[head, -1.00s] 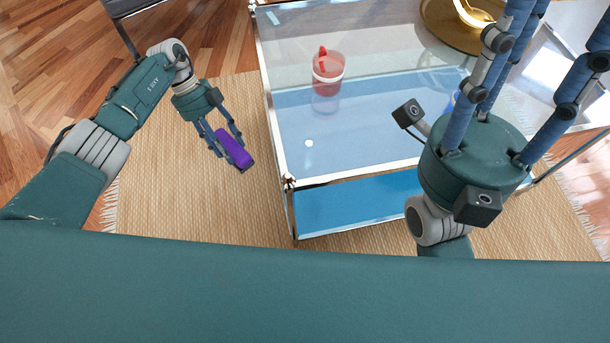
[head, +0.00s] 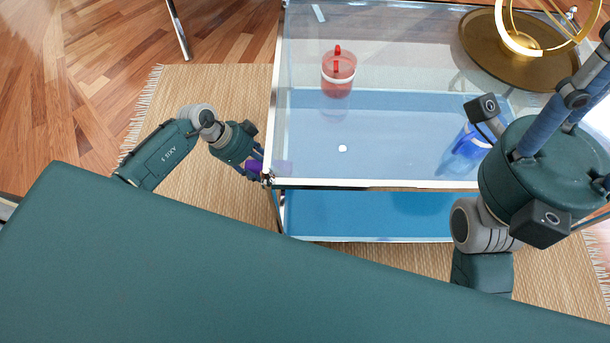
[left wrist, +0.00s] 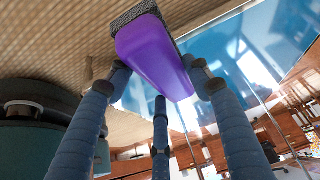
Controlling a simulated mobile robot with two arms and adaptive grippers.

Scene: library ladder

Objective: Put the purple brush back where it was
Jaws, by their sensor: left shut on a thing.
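The purple brush (left wrist: 152,55) has a purple body and a dark bristle side. My left gripper (left wrist: 160,85) is shut on it, with fingers on both sides and a third finger below. In the head view the left gripper (head: 254,168) is beside the near left corner of the glass table (head: 380,183).
A red cup (head: 338,75) and a small white round thing (head: 342,148) are on the table. A blue cup (head: 466,142) stands near my right gripper. A brass tray (head: 525,60) with a gold ring-shaped object (head: 520,48) is behind. A woven rug (head: 205,100) lies below.

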